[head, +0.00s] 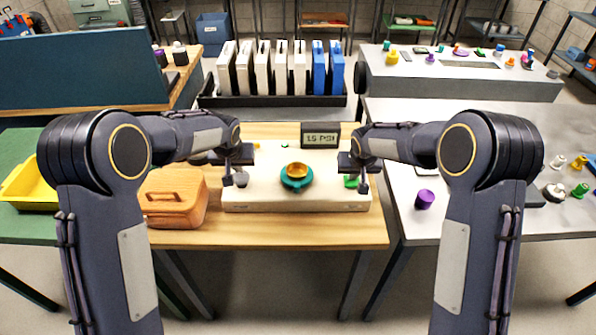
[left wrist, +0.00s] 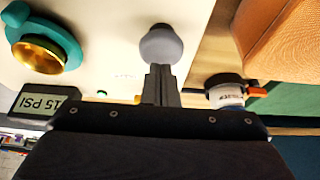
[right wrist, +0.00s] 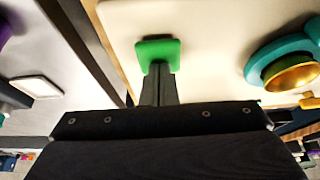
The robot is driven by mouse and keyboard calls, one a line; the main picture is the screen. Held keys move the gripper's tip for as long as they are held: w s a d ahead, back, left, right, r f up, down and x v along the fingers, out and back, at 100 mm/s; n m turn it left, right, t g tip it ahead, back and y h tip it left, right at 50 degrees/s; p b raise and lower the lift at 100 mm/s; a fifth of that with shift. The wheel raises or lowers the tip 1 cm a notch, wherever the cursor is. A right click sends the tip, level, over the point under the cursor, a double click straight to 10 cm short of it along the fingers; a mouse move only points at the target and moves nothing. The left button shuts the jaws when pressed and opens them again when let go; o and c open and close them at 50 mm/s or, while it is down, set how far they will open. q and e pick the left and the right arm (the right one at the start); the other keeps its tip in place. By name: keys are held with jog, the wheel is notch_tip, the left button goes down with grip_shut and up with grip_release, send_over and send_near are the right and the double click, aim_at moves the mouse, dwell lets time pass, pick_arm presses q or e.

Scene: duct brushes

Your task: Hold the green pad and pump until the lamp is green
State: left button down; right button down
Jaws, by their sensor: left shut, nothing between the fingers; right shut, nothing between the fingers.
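A cream board (head: 262,202) lies on the wooden table. The green pad (head: 351,182) is at its right end. My right gripper (head: 364,187) is shut and empty, its tips at the pad's edge in the right wrist view (right wrist: 158,68); I cannot tell whether they press it. A grey round knob (head: 241,180), apparently the pump, is at the left end. My left gripper (head: 228,181) is shut and empty, its tips against or just over the knob (left wrist: 161,44). The display (head: 321,135) reads 15 PSI. A small green spot (left wrist: 102,93), perhaps the lamp, shows near the display.
A teal ring with a gold cup (head: 296,177) sits mid-board between my grippers. An orange-brown case (head: 173,196) stands close left of the board. A black rack (head: 270,100) of white and blue panels stands behind. A purple cylinder (head: 424,199) is on the right table.

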pick_arm(q)
notch_tip(320, 180, up, 7)
dwell(0.8)
pick_arm(e)
jog(key=shift+r, duration=0.1)
notch_tip(320, 180, up, 7)
dwell(0.6)
dwell(0.3)
